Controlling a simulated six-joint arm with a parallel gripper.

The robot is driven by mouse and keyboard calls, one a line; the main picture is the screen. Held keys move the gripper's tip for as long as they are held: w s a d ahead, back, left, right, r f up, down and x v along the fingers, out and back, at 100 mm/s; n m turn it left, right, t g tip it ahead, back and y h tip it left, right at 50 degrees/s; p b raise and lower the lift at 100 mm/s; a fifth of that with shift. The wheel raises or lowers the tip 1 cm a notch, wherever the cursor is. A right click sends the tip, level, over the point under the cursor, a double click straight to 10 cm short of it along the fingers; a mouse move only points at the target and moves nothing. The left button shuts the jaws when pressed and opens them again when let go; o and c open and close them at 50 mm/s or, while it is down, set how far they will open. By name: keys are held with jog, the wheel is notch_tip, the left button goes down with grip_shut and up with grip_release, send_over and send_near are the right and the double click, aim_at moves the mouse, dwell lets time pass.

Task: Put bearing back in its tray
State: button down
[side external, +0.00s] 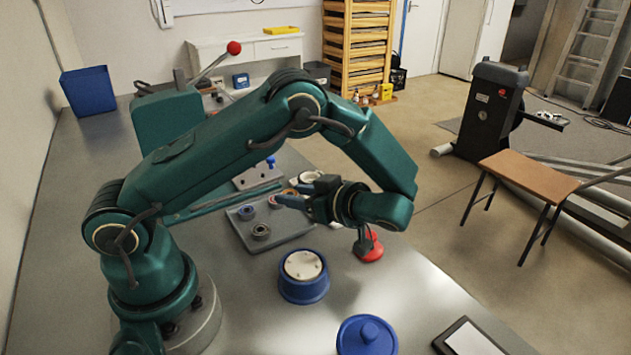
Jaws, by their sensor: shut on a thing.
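The grey tray (290,236) lies on the bench under my forearm. A blue-ringed bearing (246,212) and a dark grey bearing (261,231) sit in it on the left and front. My gripper (279,199) points left over the tray's back part, with its jaws shut. A small pinkish bearing (273,201) shows at the fingertips, and my jaws appear shut on it. The fingers partly hide it, and I cannot tell whether it touches the tray. An orange-brown ring (290,191) and a pale ring (310,177) show just behind the gripper.
A blue round pot with a white top (303,277) and a blue lid (367,335) stand in front. A red knob-like thing (370,247) is right of the tray. A grey plate with a blue knob (258,175) lies behind. A dark-framed tablet (468,340) lies front right.

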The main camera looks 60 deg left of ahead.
aim_at(298, 227)
jog(key=shift+f, duration=2.05)
jog(key=shift+f, duration=0.35)
jog(key=shift+f, duration=0.35)
jog(key=shift+c, duration=2.2)
grip_release()
jog(key=shift+r, duration=0.15)
